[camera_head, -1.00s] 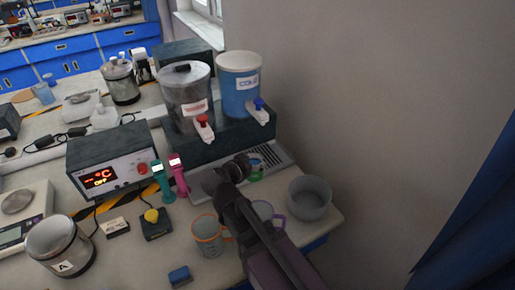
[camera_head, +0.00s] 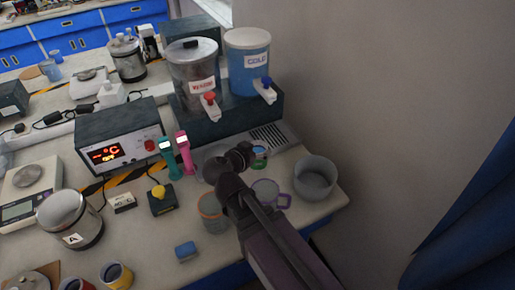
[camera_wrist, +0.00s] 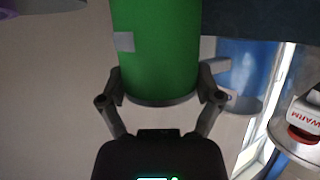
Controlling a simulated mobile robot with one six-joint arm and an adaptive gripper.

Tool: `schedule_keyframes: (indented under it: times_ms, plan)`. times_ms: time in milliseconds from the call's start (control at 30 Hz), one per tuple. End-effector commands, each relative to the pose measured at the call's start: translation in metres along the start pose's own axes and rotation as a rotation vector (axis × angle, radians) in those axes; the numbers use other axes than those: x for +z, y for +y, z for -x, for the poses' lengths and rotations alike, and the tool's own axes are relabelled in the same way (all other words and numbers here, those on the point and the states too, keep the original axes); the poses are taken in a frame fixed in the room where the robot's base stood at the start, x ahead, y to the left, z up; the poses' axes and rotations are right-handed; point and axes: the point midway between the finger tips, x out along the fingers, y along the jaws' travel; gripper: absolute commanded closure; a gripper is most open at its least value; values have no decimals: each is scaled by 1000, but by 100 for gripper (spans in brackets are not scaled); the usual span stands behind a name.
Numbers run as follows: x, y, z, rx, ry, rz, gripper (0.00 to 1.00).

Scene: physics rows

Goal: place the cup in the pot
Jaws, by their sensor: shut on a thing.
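My gripper (camera_head: 243,155) is over the drip tray in front of the water dispensers. In the wrist view my gripper (camera_wrist: 160,85) has a finger on each side of a green cup (camera_wrist: 155,45). Only a small part of the green cup (camera_head: 260,152) shows past my gripper in the head view; the rest is hidden. A grey, open, round pot (camera_head: 315,180) stands right of my gripper near the wall. A metal pot marked A (camera_head: 72,222) stands at the left. I cannot tell which pot the task means.
A cup with an orange rim (camera_head: 212,212) and one with a purple handle (camera_head: 266,193) stand close to my arm. A yellow cup (camera_head: 117,276) is at the front left. The warm (camera_head: 194,75) and cold (camera_head: 248,65) dispensers stand behind. The wall bounds the right side.

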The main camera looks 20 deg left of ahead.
Motion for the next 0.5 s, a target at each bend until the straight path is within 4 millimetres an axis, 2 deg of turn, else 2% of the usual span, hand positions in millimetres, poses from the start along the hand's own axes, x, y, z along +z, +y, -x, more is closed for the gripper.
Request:
schedule_keyframes:
  times_ms: [267, 500]
  plan:
    - [-8, 0, 3, 0, 0, 0, 74]
    - [-33, 0, 14, 0, 0, 0, 74]
